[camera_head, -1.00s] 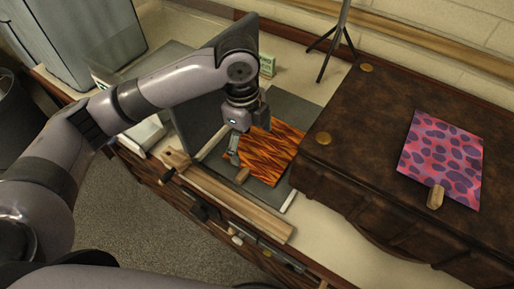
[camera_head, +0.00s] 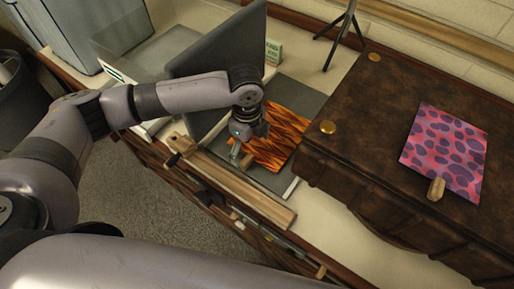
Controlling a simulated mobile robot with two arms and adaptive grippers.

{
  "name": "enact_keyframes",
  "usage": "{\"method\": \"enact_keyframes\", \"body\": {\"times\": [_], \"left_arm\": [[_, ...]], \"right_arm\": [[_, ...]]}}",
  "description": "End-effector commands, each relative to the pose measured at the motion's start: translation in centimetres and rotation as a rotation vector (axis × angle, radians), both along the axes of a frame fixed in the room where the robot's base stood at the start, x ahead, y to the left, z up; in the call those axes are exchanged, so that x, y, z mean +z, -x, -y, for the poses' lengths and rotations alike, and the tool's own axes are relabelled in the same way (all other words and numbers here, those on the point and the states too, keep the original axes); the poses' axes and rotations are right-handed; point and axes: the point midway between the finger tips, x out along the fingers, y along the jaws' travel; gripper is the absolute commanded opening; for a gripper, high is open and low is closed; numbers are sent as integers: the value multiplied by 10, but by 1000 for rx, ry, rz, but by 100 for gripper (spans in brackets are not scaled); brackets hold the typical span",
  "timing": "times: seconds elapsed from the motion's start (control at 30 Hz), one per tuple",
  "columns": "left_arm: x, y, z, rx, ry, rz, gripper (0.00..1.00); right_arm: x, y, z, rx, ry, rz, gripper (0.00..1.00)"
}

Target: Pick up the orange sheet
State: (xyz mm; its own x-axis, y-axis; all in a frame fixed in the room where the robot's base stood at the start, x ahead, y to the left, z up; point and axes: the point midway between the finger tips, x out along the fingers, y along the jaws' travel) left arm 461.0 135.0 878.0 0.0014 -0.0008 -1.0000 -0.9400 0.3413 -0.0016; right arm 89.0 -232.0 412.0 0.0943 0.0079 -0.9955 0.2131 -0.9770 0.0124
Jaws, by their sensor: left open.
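The orange sheet (camera_head: 280,138), with dark wavy streaks, lies on a dark grey tray or board (camera_head: 284,181) on the counter. A small wooden tab (camera_head: 249,162) sits at its near left edge. My left gripper (camera_head: 238,156) is open, pointing down right beside this tab; I cannot tell whether it touches it. The gripper body and wrist hide the left part of the sheet. My right gripper is not in view.
A brown leather-like trunk (camera_head: 345,150) stands to the right, with a pink and purple spotted sheet (camera_head: 445,150) on top. A dark upright panel (camera_head: 215,48) rises behind my arm. A wooden bar (camera_head: 240,190) runs along the counter front. A tripod (camera_head: 345,28) stands behind.

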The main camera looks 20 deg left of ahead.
Motion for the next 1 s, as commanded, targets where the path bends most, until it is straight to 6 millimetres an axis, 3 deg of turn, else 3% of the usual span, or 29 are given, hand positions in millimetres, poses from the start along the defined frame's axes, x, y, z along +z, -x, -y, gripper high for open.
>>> {"method": "enact_keyframes", "body": {"times": [0.3,0.6,1.0], "left_arm": [[-43,1,0,0,-2,-3,86],[-49,0,0,-1,-2,-2,86],[-49,0,0,-1,-2,-2,59]], "right_arm": [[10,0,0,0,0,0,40],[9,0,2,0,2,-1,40],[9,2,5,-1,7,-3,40]]}}
